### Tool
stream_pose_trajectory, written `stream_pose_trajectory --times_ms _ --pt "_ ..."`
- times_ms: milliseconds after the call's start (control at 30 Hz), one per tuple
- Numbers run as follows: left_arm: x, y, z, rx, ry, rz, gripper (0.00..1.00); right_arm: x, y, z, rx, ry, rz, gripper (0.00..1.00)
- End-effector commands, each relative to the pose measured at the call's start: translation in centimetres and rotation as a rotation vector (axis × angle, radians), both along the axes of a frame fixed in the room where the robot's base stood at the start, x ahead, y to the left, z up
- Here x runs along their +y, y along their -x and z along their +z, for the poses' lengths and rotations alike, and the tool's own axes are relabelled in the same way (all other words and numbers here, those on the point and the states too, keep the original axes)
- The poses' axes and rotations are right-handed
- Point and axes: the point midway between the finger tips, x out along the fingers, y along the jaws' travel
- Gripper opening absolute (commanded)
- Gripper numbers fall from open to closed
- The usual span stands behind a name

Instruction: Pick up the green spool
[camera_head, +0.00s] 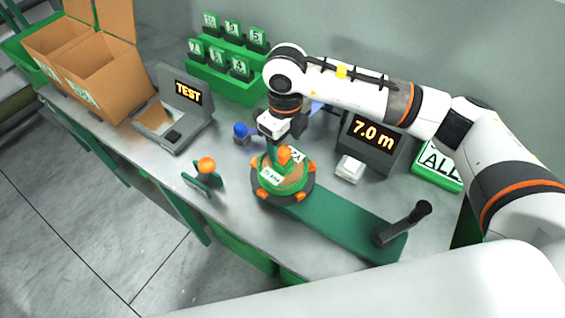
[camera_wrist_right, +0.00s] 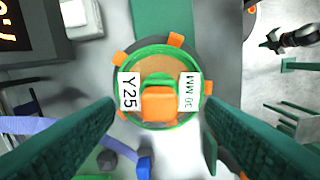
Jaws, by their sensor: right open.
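The green spool (camera_head: 290,179) sits on a dark round base with orange knobs at the end of a green plate. It has a green rim, a tan face, white labels and an orange-topped hub. My right gripper (camera_head: 274,150) is right above the hub, pointing down. Its two green fingers (camera_wrist_right: 160,118) are open, one on each side of the orange top, with nothing gripped. A small dark shape at the wrist view's upper right may be my left gripper, but is unclear.
A black handle (camera_head: 403,222) rises from the plate's (camera_head: 340,221) near end. A "7.0 m" display (camera_head: 373,140) and white block (camera_head: 349,169) stand behind. An orange-topped green stand (camera_head: 204,175), blue-topped item (camera_head: 241,131) and "TEST" device (camera_head: 180,106) are left.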

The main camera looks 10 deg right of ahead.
Motion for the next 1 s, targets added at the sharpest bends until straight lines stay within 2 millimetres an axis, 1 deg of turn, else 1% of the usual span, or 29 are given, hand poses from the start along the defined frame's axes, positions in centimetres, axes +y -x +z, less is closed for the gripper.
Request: stream_pose_trajectory --times_ms 67,133,233,300,400,500,600,700,833,867,1000 --pt "0.0 0.0 0.4 0.000 0.001 0.000 0.00 0.0 0.0 -0.9 0.004 0.000 -0.001 0.65" --pt "-0.1 -0.5 0.5 -0.008 0.001 0.000 0.00 0.0 0.0 -1.4 0.001 0.000 0.001 0.65" --pt "-0.2 -2.1 0.9 -0.031 0.003 0.000 0.00 0.1 0.0 -2.0 0.003 0.000 0.000 0.65" --pt "-0.3 -3.3 1.6 -0.050 0.005 0.000 0.00 0.2 0.0 -2.8 0.004 -0.001 -0.001 0.65" --pt "-0.3 -4.0 2.5 -0.061 0.006 0.000 0.00 0.3 0.0 -4.3 0.006 0.001 -0.001 0.65" --pt "-0.3 -3.7 2.7 -0.057 0.006 0.000 0.00 0.4 0.0 -5.8 0.003 -0.001 -0.001 0.65" --pt "-0.3 -3.0 2.8 -0.047 0.005 0.000 0.00 0.3 -0.1 -6.7 0.003 -0.002 0.000 0.65" --pt "-0.2 -2.4 2.7 -0.037 0.004 0.000 0.00 0.4 -0.1 -6.9 0.001 -0.002 0.001 0.65" --pt "-0.2 -2.1 2.6 -0.032 0.004 0.000 0.00 0.4 -0.1 -6.9 0.000 -0.002 0.001 0.65" --pt "-0.2 -2.1 2.6 -0.032 0.004 0.001 0.00 0.4 -0.1 -6.9 0.000 -0.002 0.001 0.61" --pt "-0.2 -2.1 2.6 -0.032 0.004 0.001 0.00 0.4 -0.1 -6.9 0.000 -0.002 0.001 0.38"
